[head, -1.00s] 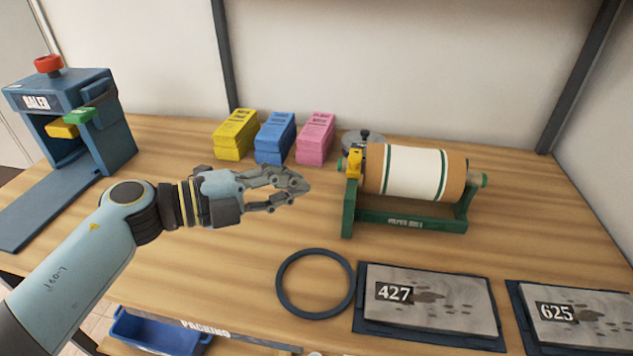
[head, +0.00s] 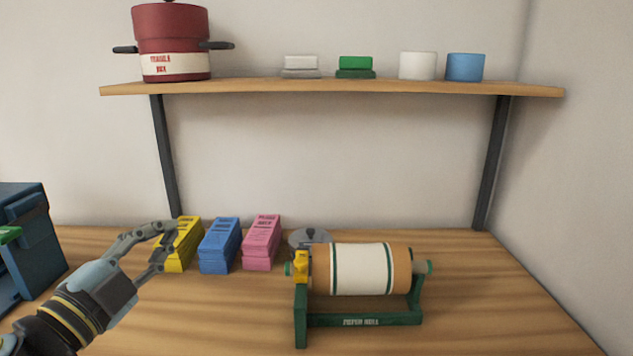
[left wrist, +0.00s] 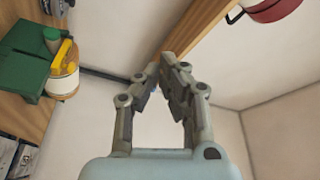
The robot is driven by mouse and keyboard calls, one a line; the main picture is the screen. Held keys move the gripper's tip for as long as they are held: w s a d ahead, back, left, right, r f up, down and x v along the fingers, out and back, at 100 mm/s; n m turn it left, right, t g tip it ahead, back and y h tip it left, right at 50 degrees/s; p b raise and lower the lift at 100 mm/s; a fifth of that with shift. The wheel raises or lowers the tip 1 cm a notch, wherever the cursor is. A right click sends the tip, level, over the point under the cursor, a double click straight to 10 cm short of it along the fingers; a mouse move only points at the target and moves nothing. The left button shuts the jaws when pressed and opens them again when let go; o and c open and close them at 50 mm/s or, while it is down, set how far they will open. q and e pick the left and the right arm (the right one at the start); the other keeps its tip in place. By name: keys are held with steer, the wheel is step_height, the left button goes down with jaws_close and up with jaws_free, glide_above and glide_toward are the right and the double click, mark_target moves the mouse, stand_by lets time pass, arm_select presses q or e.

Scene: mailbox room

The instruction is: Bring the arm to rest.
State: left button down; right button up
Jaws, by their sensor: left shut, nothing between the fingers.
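My left gripper (head: 169,244) is at the lower left of the head view, in front of the yellow stack (head: 184,245) and partly covering it. It is shut and holds nothing. In the left wrist view its fingers (left wrist: 162,72) point up and converge at the tips, with nothing visible between them. The left arm comes in from the lower left corner. My right gripper does not show.
A blue stack (head: 220,246) and a pink stack (head: 262,243) stand beside the yellow one. A paper roll stand (head: 360,320) is right of them. A blue baler (head: 32,240) is at the left edge. A shelf (head: 330,88) holds a red pot (head: 172,40). Tabletop at right is clear.

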arm_select(q)
steer(key=s+a+f+n+g+y, duration=0.6)
steer(key=s+a+n+y, duration=0.45)
steer(key=n, duration=0.35)
steer(key=s+d+f+n+g+h, duration=0.1)
steer(key=s+d+f+g+h, duration=0.15)
steer(key=s+g, duration=0.4)
steer(key=s+d+f+g+h, duration=0.1)
steer(key=s+d+f+g, duration=0.25)
steer(key=s, duration=0.65)
step_height(320, 180, down, 34)
steer(key=s+a+b, duration=0.2)
steer(key=s+b, duration=0.1)
steer(key=b, duration=0.3)
steer(key=s+a+f+n+g+b, duration=0.1)
steer(key=s+f+b, duration=0.4)
steer(key=s+f, duration=1.2)
step_height(320, 180, down, 3)
steer(key=shift+s+a+r+g, duration=0.15)
steer(key=shift+s+a+g, duration=0.05)
steer(key=shift+g, duration=0.2)
